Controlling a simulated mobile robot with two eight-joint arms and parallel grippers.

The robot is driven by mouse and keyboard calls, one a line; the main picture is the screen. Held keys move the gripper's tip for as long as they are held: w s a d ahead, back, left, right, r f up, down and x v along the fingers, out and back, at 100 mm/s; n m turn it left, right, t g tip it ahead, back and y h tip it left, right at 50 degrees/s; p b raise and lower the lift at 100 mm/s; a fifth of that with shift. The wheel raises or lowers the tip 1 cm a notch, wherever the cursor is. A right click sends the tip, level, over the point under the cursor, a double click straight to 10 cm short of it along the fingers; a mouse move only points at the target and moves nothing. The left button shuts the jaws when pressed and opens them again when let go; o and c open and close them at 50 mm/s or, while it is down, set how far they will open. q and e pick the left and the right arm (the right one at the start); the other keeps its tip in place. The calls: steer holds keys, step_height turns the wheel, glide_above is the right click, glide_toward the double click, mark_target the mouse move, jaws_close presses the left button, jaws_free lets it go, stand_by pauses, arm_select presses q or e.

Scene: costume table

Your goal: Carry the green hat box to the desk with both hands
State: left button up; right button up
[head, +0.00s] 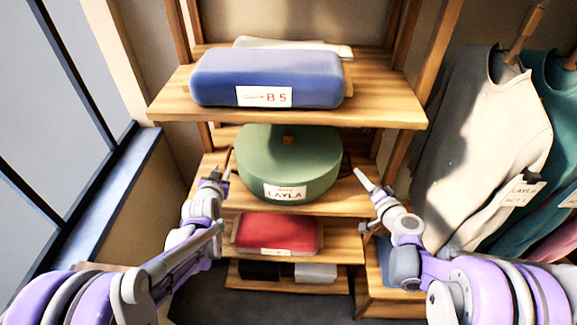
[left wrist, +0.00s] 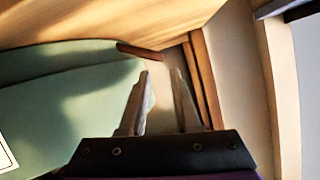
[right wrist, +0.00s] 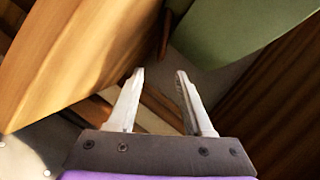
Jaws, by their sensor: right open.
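The round green hat box (head: 270,165) with a LAYLA label sits on a wooden shelf, below the blue case. Its side also shows in the left wrist view (left wrist: 60,105) and the right wrist view (right wrist: 235,30). My left gripper (head: 222,172) is at the box's left side, open and empty; a brown handle (left wrist: 140,51) lies just beyond its fingertips (left wrist: 160,74). My right gripper (head: 364,180) is open and empty, right of the box and apart from it. A brown handle (right wrist: 165,36) shows ahead of its fingertips (right wrist: 160,72). I see no desk.
A blue case (head: 215,80) labelled B5 lies on the shelf board (head: 385,105) directly above the box. A red case (head: 275,232) lies on the shelf below. Hanging clothes (head: 480,140) are at the right; a window ledge (head: 110,195) is at the left.

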mark_target(350, 162)
arm_select(q)
steer(key=x, duration=0.9)
steer(key=shift+w+f, duration=0.15)
steer(key=shift+w, duration=0.15)
arm_select(e)
steer(key=x, duration=0.9)
steer(key=shift+w+a+f, duration=0.1)
steer(key=shift+w+a, duration=0.05)
steer(key=shift+w, duration=0.1)
arm_select(q)
jaws_close()
arm_select(e)
steer(key=c, duration=0.6)
jaws_close()
